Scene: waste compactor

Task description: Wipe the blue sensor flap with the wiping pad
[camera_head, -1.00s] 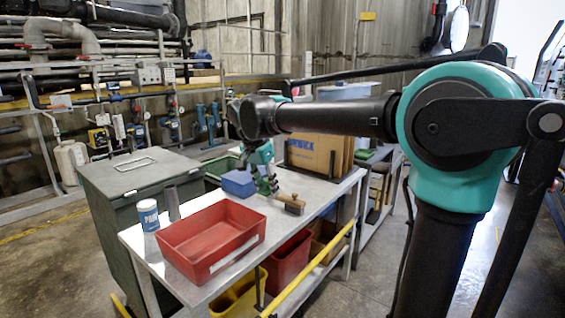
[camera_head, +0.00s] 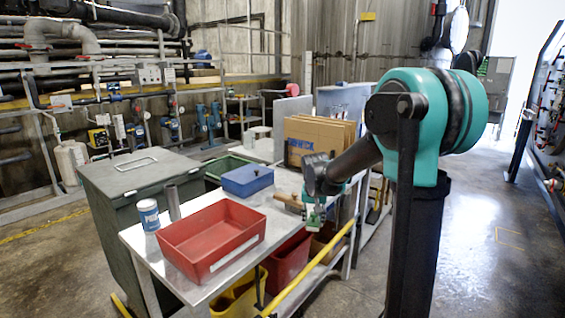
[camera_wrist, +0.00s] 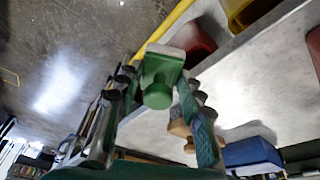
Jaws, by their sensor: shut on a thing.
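My gripper (camera_head: 314,212) hangs at the right edge of the steel table, left of my forearm. In the wrist view my gripper (camera_wrist: 157,84) has its fingers closed on both sides of a green knob-like handle with a pale flat base, seemingly the wiping pad (camera_wrist: 162,58). In the head view the held thing shows only as a small green and pale shape, partly hidden by the gripper. I cannot make out a blue sensor flap in either view.
A yellow rail (camera_head: 310,270) runs along the table's near side. Open floor (camera_head: 515,255) lies right.

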